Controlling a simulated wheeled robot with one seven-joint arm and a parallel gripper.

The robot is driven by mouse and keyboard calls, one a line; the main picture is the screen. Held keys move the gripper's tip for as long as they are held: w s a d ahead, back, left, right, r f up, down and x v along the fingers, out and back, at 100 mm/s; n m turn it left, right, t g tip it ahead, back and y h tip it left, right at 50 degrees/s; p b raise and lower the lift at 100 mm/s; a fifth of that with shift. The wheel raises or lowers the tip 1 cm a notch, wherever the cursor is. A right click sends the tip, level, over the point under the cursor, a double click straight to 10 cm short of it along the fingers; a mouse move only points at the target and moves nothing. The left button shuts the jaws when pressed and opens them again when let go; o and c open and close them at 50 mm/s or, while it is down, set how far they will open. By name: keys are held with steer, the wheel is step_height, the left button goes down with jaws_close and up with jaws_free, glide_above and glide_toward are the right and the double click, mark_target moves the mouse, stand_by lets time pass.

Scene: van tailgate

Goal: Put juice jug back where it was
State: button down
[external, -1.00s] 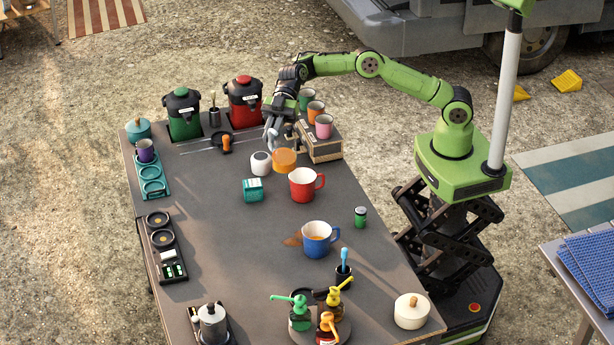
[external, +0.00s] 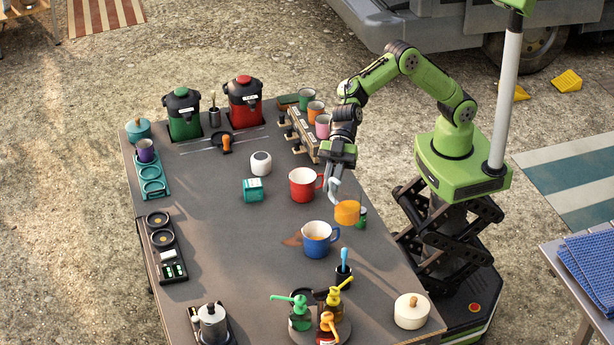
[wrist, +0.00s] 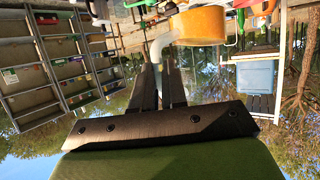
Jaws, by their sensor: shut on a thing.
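The juice jug, orange with a pale clear handle (external: 347,212), is in my gripper (external: 338,182). My gripper is shut on its handle (wrist: 160,45); the jug's orange body (wrist: 203,24) also shows in the wrist view. In the external view the jug is near the table's right edge, right of the red mug and above right of the blue mug. It partly covers the green can (external: 361,218). Whether its base touches the table or can is unclear.
The red mug (external: 302,186) and blue mug (external: 316,240) stand close by on the left. A cup with a blue utensil (external: 343,273), pump bottles (external: 300,313) and a lidded cream pot (external: 411,311) stand nearer the front. The table's left middle (external: 225,240) is bare.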

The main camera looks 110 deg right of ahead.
steer(key=s+a, duration=0.7)
steer(key=s, duration=0.3)
step_height(320, 180, down, 21)
steer(key=shift+a+b, duration=0.15)
steer(key=shift+b, duration=0.6)
steer(key=shift+s, duration=0.1)
steer(key=c, duration=1.6)
jaws_free()
steer(key=shift+f, duration=0.2)
steer(key=o, duration=0.4)
steer(key=shift+r, duration=0.1)
steer(key=shift+o, duration=0.2)
